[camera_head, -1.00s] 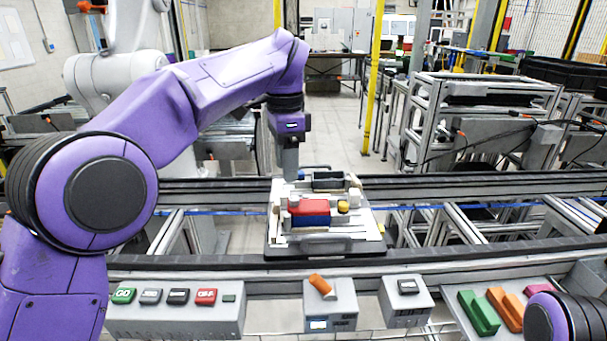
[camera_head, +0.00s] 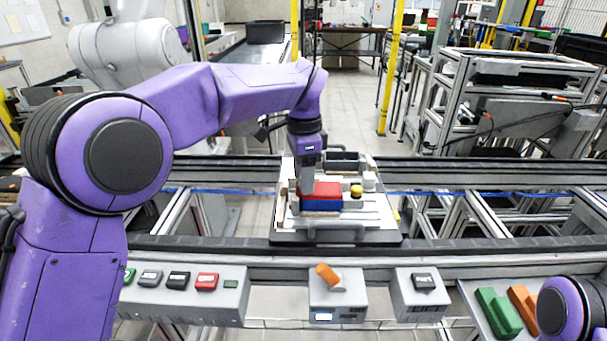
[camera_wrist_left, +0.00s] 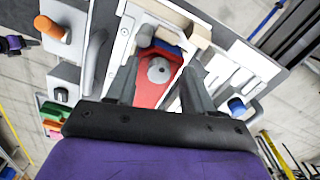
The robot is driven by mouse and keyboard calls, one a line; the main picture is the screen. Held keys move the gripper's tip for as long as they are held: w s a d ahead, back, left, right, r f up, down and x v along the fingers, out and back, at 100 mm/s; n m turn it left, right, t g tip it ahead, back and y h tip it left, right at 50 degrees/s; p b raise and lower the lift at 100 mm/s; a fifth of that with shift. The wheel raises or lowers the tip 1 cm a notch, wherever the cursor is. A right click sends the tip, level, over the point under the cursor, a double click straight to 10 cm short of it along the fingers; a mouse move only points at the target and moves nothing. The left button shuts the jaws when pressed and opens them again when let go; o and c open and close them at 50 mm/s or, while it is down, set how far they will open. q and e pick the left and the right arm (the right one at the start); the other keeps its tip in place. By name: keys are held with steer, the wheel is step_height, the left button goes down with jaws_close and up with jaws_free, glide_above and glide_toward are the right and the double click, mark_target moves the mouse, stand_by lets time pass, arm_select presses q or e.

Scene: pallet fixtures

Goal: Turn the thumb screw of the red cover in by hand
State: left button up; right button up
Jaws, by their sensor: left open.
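The red cover (camera_head: 320,188) sits on a blue block (camera_head: 322,205) in the pallet fixture on the rail. In the left wrist view the red cover (camera_wrist_left: 146,92) carries a round grey thumb screw (camera_wrist_left: 159,69). My left gripper (camera_wrist_left: 158,78) is open, its two fingers on either side of the screw, with gaps visible. In the head view my left gripper (camera_head: 306,188) points down at the left part of the cover and hides the screw. Whether the fingertips are level with the screw is hard to tell. My right gripper is out of view.
The pallet (camera_head: 345,237) also holds a yellow knob (camera_head: 356,190) right of the cover and a dark block (camera_head: 343,163) behind. In front stand an orange switch (camera_head: 327,274), a button box (camera_head: 238,300) and a tray with a green block (camera_head: 497,312).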

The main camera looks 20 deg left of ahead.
arm_select(q)
steer(key=shift+s+r, duration=0.1)
steer(key=shift+s, duration=0.1)
steer(key=shift+c, duration=0.3)
steer(key=shift+w, duration=0.1)
jaws_close()
